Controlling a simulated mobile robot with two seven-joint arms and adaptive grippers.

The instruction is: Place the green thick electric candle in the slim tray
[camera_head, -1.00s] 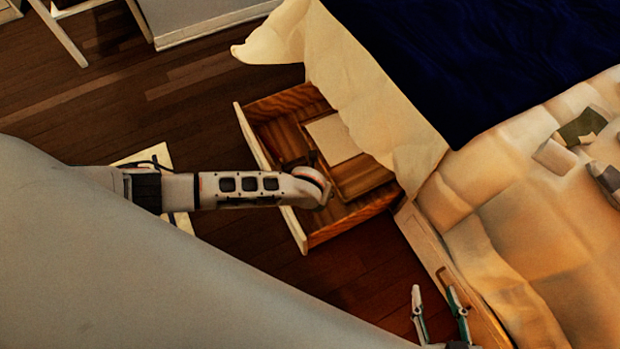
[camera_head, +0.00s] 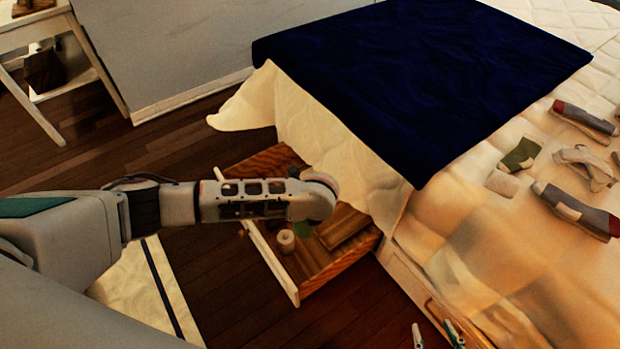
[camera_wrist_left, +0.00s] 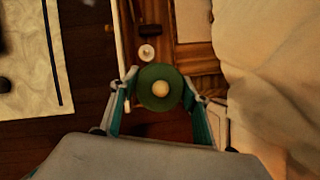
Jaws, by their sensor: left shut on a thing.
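The green thick candle (camera_wrist_left: 160,99) has a round green body and a pale centre. My left gripper (camera_wrist_left: 160,92) is shut on it, one finger on each side. In the head view a bit of green (camera_head: 303,234) below my left wrist may be this candle; the left fingers are hidden there. Below it is an open wooden drawer (camera_head: 318,268). A brown wooden tray-like piece (camera_head: 348,226) lies inside; I cannot tell whether it is the slim tray. My right gripper (camera_head: 436,335) is open and empty at the bottom edge.
A small white round candle-like thing (camera_head: 286,241) is in the drawer, also in the left wrist view (camera_wrist_left: 146,53). The bed (camera_head: 480,230) is to the right, with several laundry-like items. Its cover (camera_head: 350,150) hangs by the drawer. A pale rug (camera_head: 150,290) lies left.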

